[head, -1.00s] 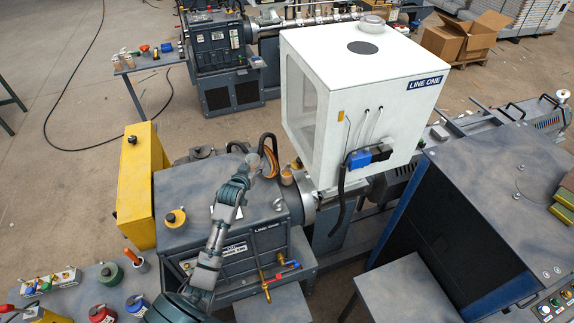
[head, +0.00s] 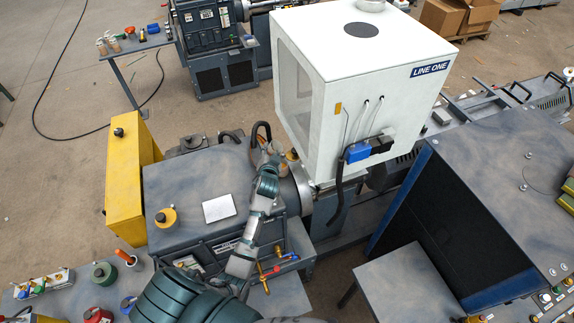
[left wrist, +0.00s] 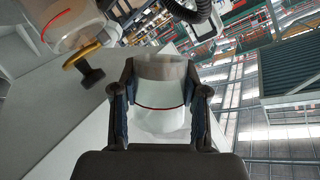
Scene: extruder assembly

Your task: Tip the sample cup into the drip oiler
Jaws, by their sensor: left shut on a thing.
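My left gripper (head: 270,158) is shut on the sample cup (left wrist: 160,105), which shows between its two fingers in the left wrist view. The cup is clear, with a dark red line around it and a whitish lower part in that picture. In the head view the cup (head: 275,147) is small and partly hidden by the gripper. The drip oiler (head: 292,155) shows a brass-coloured top just right of the gripper, near the white cabinet. In the left wrist view the clear oiler (left wrist: 62,25) is at upper left, apart from the cup. My right gripper is not in view.
The white LINE ONE cabinet (head: 355,75) stands close right of the oiler. Black hoses (head: 256,135) rise beside the gripper. A yellow box (head: 130,175) stands at left.

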